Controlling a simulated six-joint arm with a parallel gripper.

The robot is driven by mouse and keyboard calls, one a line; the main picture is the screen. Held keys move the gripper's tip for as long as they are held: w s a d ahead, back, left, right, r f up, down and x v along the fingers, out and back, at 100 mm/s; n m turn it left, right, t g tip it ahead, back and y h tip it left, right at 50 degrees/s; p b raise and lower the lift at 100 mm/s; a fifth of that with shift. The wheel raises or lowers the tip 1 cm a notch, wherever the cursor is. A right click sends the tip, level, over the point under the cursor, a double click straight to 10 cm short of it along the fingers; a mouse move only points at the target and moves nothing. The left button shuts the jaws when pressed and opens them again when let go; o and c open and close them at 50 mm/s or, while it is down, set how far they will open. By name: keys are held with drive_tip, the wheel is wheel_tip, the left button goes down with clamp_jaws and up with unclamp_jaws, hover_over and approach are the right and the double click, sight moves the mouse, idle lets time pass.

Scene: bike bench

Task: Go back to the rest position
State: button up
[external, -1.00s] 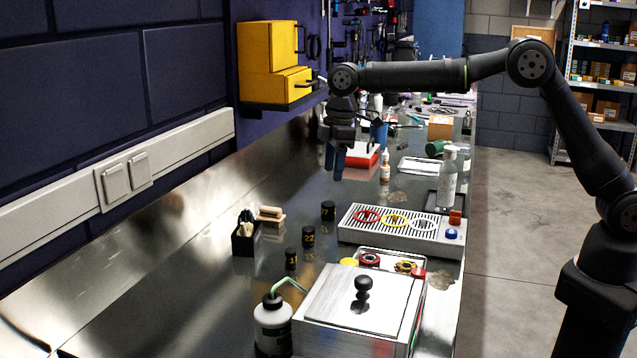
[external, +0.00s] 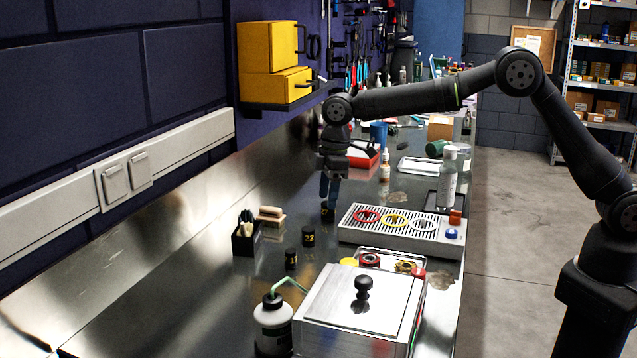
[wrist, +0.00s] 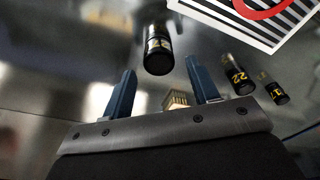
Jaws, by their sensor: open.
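My gripper (external: 329,190) hangs fingers-down above the metal bench, just over the rearmost black numbered cylinder (external: 327,213). In the wrist view my gripper (wrist: 163,92) has its two blue fingers spread apart with nothing held between them. The black cylinder (wrist: 158,52) with yellow markings stands just beyond the fingertips; touching cannot be made out. A black cylinder marked 22 (wrist: 238,78) and a smaller one marked 17 (wrist: 275,92) stand to the right in the wrist view.
A grey slatted tray (external: 390,238) with coloured rings is right of the gripper. A steel box (external: 330,300) with a black knob and a bottle (external: 272,325) stand in front. A black holder (external: 246,238) and a brush (external: 270,213) are at left. Yellow cabinets (external: 270,60) hang behind.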

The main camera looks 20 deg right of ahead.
drive_tip(key=shift+f, duration=1.55)
wheel_tip(320, 180, up, 12)
drive_tip(key=d, duration=0.1)
drive_tip(key=f, duration=0.8)
drive_tip(key=a+f, duration=0.1)
drive_tip(key=f, duration=0.3)
drive_tip(key=shift+f, duration=0.3)
drive_tip(key=r, duration=0.5)
drive_tip(key=shift+w+d, duration=0.1)
drive_tip(key=shift+d, duration=0.1)
drive_tip(key=w+d+r, duration=0.4)
drive_tip(key=d+r, duration=0.3)
drive_tip(key=d, duration=0.4)
drive_tip(key=w+d+m, duration=0.5)
drive_tip(key=w+d, duration=0.7)
drive_tip(key=d, duration=0.1)
drive_tip(key=shift+t, duration=0.3)
drive_tip(key=a+f, duration=0.2)
drive_tip(key=a, duration=0.1)
drive_tip(key=a+f, duration=0.3)
drive_tip(key=a, duration=0.1)
drive_tip(key=a+f, duration=0.2)
drive_tip(key=a, duration=0.2)
drive_tip(key=shift+s+a+f, duration=0.1)
drive_tip(key=shift+s+f, duration=0.2)
drive_tip(key=shift+f, duration=0.05)
drive_tip(key=shift+a+f, duration=0.25)
drive_tip(key=shift+f, duration=0.55)
